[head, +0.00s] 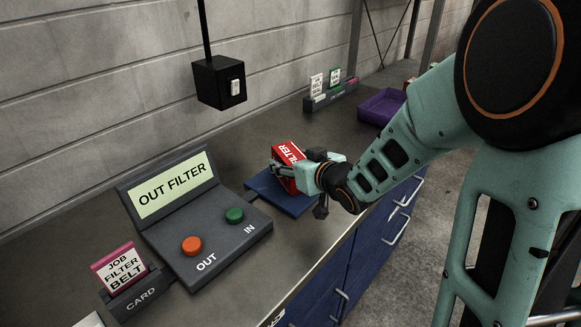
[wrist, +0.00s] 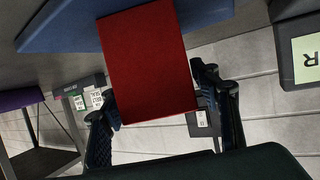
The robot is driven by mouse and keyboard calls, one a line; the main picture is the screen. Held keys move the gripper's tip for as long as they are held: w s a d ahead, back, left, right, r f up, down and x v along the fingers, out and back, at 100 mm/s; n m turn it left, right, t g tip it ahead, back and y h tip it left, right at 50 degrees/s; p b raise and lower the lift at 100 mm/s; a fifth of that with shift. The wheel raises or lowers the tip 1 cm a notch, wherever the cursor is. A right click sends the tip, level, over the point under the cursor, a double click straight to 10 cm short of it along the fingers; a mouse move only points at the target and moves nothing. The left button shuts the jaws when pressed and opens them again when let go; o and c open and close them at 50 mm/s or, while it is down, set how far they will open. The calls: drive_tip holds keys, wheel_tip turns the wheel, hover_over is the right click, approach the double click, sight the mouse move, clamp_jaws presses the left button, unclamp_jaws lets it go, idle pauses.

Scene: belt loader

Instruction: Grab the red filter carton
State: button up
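The red filter carton (head: 288,152) stands at the blue pad (head: 268,188) on the bench, with white lettering on its upper face. My gripper (head: 290,174) reaches it from the right, and its far finger shows beside the carton. In the wrist view, the carton (wrist: 148,65) shows as a plain red face between the two fingers of my gripper (wrist: 158,95). One finger lies along each side edge, very close to it. I cannot tell whether both fingers press on the carton. The pad (wrist: 60,25) shows behind it.
A control console (head: 180,215) with an OUT FILTER screen, an orange button and a green button stands to the left. A card holder (head: 140,290) sits in front of it. A purple tray (head: 382,107) and a small card rack (head: 330,95) lie farther back. A black switch box (head: 219,82) hangs above.

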drive_tip(key=c, duration=1.3)
drive_tip(key=shift+r, duration=0.1)
